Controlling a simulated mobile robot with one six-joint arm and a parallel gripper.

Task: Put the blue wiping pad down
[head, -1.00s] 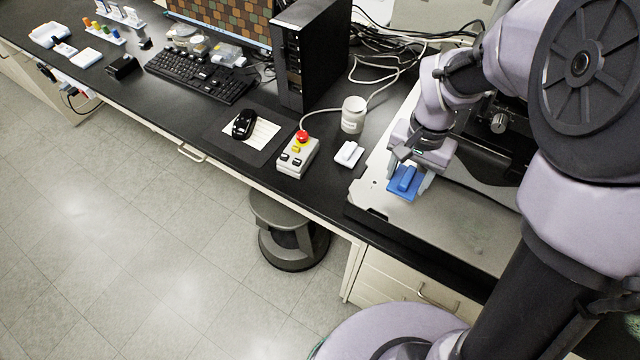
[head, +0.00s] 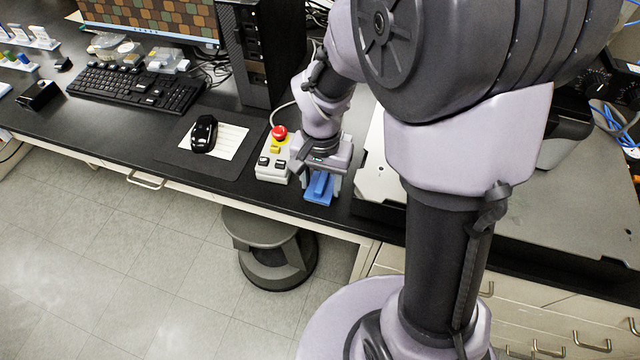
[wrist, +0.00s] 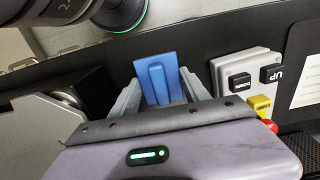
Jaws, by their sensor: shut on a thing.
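The blue wiping pad (head: 319,189) is a flat blue pad with a raised grip ridge, seen in the head view at the front of the black bench top, just right of the control box. My gripper (head: 320,180) is shut on its ridge from above. In the wrist view the pad (wrist: 157,78) sits between the two grey fingers of my gripper (wrist: 158,90). I cannot tell whether the pad touches the bench. The white pad seen earlier beside the control box is hidden in the head view behind my gripper and arm.
The control box (head: 270,165) with a red button stands close left of the pad. A mouse (head: 204,134) lies on a mat (head: 172,150) farther left. The grey instrument base (head: 372,178) is close on the right. The bench's front edge is near.

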